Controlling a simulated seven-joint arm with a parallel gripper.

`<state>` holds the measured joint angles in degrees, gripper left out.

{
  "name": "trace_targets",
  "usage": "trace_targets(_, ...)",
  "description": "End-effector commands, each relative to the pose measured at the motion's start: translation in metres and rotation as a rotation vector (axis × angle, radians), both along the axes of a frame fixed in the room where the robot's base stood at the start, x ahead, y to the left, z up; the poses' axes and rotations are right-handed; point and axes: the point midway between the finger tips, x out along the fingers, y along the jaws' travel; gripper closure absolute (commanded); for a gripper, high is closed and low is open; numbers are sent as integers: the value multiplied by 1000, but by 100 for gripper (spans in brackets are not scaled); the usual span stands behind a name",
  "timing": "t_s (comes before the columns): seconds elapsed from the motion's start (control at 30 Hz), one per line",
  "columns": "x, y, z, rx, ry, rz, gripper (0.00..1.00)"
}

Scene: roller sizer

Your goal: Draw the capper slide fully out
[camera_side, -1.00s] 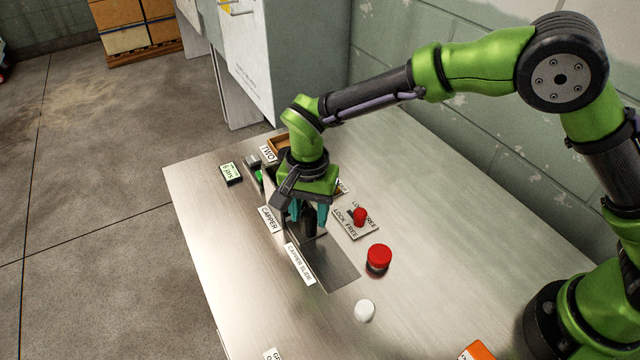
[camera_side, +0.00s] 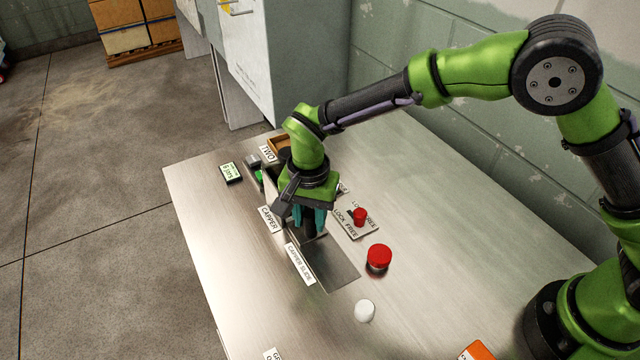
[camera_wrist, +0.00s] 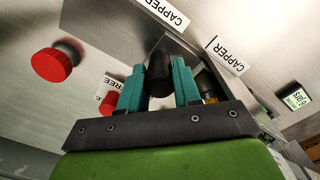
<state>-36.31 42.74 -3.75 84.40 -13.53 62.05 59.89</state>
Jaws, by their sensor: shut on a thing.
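My gripper (camera_side: 311,222) points down over the capper station, its teal fingers shut on the black upright handle (camera_wrist: 160,76) of the capper slide. In the wrist view the handle stands between the two fingers (camera_wrist: 159,88). The "CAPPER SLIDE" label (camera_side: 300,264) lies along a flat grey strip (camera_side: 332,267) that runs from the handle toward the front right. The strip is bare. My gripper hides most of the slide's body in the side view.
A red knob (camera_side: 360,215) stands on a "LOCK FREE" plate (camera_side: 346,225) right of my gripper; its setting is unclear. A larger red button (camera_side: 379,256) and a white button (camera_side: 365,310) are nearer the front. A small display (camera_side: 231,173) sits far left.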

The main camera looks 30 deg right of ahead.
Motion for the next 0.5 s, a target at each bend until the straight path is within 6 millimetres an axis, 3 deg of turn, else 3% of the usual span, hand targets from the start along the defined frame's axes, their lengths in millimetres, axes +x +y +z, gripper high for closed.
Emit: trace_targets(0.5, -102, 1, 2, 3, -3, 3, 100)
